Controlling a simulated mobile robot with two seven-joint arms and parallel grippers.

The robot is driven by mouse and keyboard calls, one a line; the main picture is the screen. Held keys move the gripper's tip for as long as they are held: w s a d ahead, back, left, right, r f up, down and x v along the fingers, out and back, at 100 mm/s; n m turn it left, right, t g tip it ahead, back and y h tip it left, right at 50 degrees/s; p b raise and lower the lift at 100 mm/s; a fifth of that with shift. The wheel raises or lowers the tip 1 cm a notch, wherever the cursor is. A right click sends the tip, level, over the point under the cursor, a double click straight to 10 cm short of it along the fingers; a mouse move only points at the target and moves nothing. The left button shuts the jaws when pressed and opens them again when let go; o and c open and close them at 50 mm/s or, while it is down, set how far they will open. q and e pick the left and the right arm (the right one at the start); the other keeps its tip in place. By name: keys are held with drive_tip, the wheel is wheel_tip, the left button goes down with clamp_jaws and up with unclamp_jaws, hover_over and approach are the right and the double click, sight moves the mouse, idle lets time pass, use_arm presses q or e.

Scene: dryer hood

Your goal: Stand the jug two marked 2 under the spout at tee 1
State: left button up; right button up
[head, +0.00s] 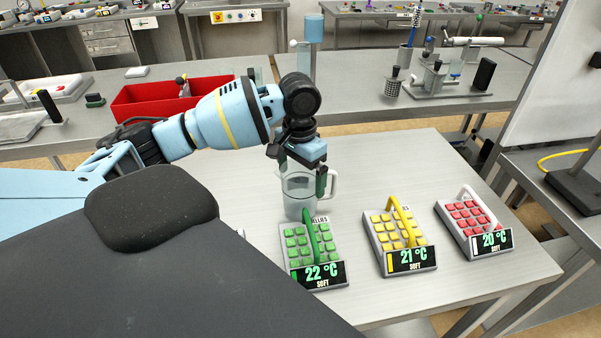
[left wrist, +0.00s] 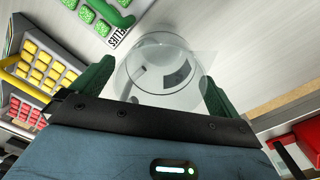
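A clear jug (head: 299,205) with a pale handle (head: 333,184) stands upright in the head view, just behind the green-button box. I cannot tell whether its base touches the table. My left gripper (head: 301,184) reaches down over it, with green fingers on both sides. In the left wrist view the jug (left wrist: 160,72) fills the space between the fingers, which appear to press its walls. A dark patch shows through the jug, but no number is readable. No spout or tee marked 1 can be made out. My right gripper is out of view.
Boxes with green (head: 302,257), yellow (head: 381,232) and red (head: 463,209) buttons line the front of the steel table (head: 400,160). A red bin (head: 140,98) and a stand with a blue cylinder (head: 314,30) are behind. The table right of the jug is clear.

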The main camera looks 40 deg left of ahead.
use_arm(q)
wheel_tip(320, 180, up, 12)
drive_tip(key=shift+a+r+p, duration=0.15)
drive_tip(key=shift+p, duration=0.25)
